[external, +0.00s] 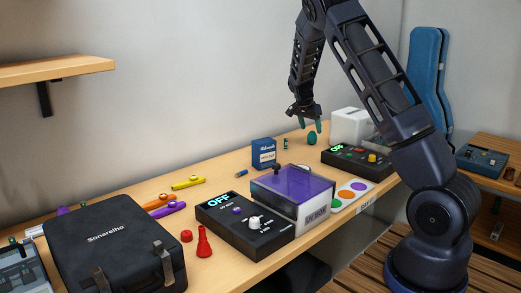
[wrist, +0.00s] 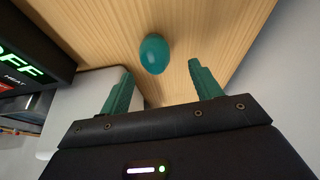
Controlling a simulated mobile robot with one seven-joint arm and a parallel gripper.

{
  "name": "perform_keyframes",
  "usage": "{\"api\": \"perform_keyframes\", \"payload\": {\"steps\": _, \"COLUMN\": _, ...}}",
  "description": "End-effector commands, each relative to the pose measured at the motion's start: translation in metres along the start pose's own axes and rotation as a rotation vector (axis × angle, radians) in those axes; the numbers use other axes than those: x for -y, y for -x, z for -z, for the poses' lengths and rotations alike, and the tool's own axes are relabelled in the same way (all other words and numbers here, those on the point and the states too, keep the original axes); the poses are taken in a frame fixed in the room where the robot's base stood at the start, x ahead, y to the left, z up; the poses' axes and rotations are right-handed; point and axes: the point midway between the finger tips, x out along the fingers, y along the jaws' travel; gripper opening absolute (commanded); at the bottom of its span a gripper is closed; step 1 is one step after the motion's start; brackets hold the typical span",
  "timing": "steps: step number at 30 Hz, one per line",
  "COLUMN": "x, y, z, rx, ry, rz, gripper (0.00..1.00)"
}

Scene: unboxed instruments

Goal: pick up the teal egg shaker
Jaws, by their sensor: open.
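The teal egg shaker (external: 312,138) stands on the wooden table toward its far end in the external view. In the wrist view the teal egg shaker (wrist: 154,54) is on bare wood, ahead of the fingertips and between their lines. My gripper (external: 310,126) hangs just above the egg with its green fingers pointing down. In the wrist view my gripper (wrist: 156,80) is open, with nothing between its fingers. The egg is apart from both fingers in the wrist view.
A black device with a lit display (external: 356,160) and a white box (external: 350,126) stand right of the egg. A blue box (external: 263,153) and a small bottle (external: 285,144) are to its left. The wood around the egg is bare. A wall (external: 200,80) rises behind the table.

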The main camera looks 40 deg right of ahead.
Motion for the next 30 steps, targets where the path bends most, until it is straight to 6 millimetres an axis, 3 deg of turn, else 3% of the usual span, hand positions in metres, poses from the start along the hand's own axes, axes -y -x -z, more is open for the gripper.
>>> {"api": "perform_keyframes", "payload": {"steps": 12, "x": -0.006, "y": -0.046, "z": -0.008, "rx": 0.001, "ry": -0.001, "rz": -0.002, "gripper": 0.64}}
{"api": "perform_keyframes", "payload": {"steps": 20, "x": -0.005, "y": -0.050, "z": -0.009, "rx": 0.000, "ry": -0.001, "rz": 0.001, "gripper": 0.64}}
{"api": "perform_keyframes", "payload": {"steps": 27, "x": -0.005, "y": -0.050, "z": -0.009, "rx": 0.000, "ry": 0.000, "rz": 0.001, "gripper": 0.19}}
{"api": "perform_keyframes", "payload": {"steps": 30, "x": -0.005, "y": -0.050, "z": -0.009, "rx": 0.000, "ry": 0.000, "rz": 0.001, "gripper": 0.15}}
